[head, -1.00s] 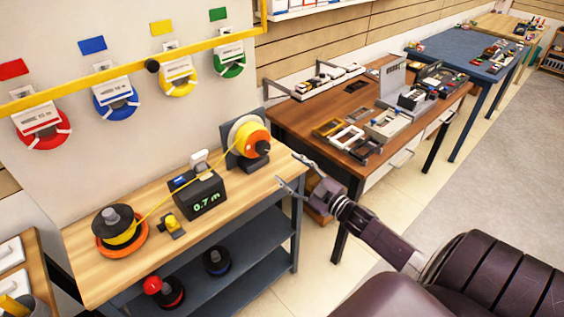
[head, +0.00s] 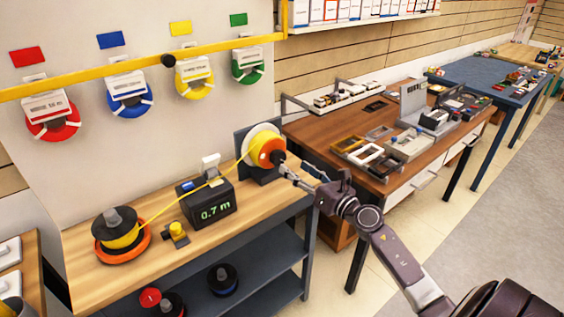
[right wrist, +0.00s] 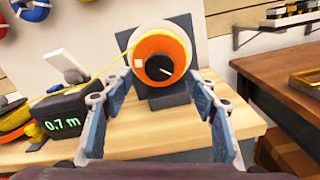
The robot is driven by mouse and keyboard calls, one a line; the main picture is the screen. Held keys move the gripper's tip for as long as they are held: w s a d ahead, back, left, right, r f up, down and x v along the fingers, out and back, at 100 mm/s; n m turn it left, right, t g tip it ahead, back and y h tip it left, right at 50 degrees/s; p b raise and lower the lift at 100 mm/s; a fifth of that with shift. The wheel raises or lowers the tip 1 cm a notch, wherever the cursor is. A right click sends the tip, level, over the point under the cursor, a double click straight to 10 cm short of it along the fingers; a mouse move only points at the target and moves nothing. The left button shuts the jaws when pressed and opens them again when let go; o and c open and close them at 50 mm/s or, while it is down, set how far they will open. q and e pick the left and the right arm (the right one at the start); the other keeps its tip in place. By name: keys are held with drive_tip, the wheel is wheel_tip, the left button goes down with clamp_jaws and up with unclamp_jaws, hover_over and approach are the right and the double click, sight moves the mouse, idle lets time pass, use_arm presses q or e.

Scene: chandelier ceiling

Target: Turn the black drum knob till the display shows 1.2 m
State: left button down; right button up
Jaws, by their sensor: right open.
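The black drum knob (right wrist: 159,67) is at the centre of an orange and white drum (right wrist: 146,46) on a dark upright bracket. In the head view the drum (head: 263,146) stands at the right end of the wooden bench, with the knob (head: 278,157) partly behind my gripper. The display box (head: 209,205) reads 0.7 m; its display also shows in the right wrist view (right wrist: 63,125). My right gripper (right wrist: 160,90) is open, its fingers on either side of the knob's line of view, apart from it as far as I can tell. My left gripper is not in view.
A yellow cord (head: 200,187) runs from the drum over the display box to a spool (head: 121,232) at the bench's left. A small yellow part (head: 177,234) lies before the box. A brown table (head: 330,140) with trays stands right. Coloured reels hang on the wall behind.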

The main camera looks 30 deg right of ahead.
sight(282, 159)
drive_tip(key=shift+w+a, duration=0.15)
drive_tip(key=shift+w, duration=1.7)
drive_tip(key=shift+w+a, duration=0.15)
drive_tip(key=shift+w, duration=1.7)
drive_tip(key=c, duration=1.2)
drive_tip(key=shift+o, duration=0.2)
drive_tip(key=shift+p, duration=0.35)
drive_tip(key=m+p, duration=0.1)
drive_tip(key=m, duration=0.2)
drive_tip(key=shift+m, duration=0.3)
drive_tip(key=m+p, duration=0.2)
drive_tip(key=m, duration=0.2)
drive_tip(key=shift+d+m, duration=0.15)
drive_tip(key=shift+m, duration=0.15)
drive_tip(key=m+p, duration=0.1)
drive_tip(key=m, duration=0.3)
drive_tip(key=shift+f, duration=0.15)
drive_tip(key=m+p, duration=0.1)
drive_tip(key=m, duration=0.3)
drive_tip(key=shift+f+m, duration=0.15)
drive_tip(key=shift+m, duration=0.15)
